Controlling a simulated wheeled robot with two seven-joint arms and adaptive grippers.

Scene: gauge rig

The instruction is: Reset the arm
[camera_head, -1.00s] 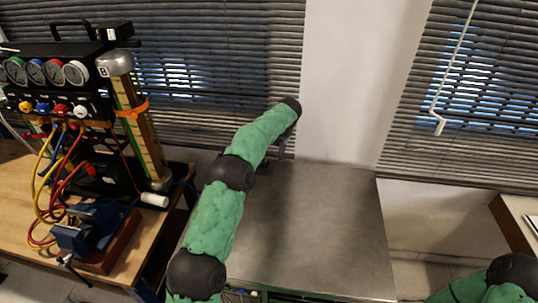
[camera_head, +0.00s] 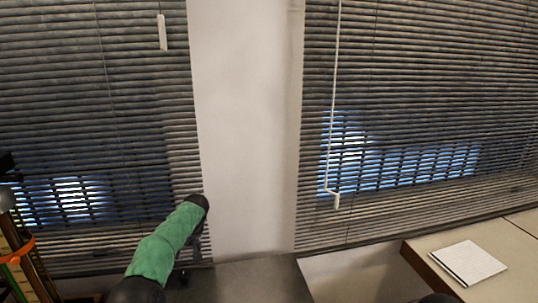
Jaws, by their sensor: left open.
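My left arm, green with black joints, reaches up from the bottom left of the head view. My left gripper (camera_head: 197,242) hangs below the black wrist at the arm's end, small and dark against the blinds and partly hidden by the arm. It is open, and I see nothing held in it. It is above the far left part of the grey metal table (camera_head: 255,282). A dark rounded piece at the bottom right edge looks like part of my right arm. My right gripper is out of view.
Part of the gauge rig (camera_head: 22,262) with an orange band shows at the left edge. A wooden desk (camera_head: 425,262) with a white notepad (camera_head: 468,262) stands at the right. Blinds (camera_head: 420,120) and a white wall pillar (camera_head: 245,130) stand behind. The visible tabletop is bare.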

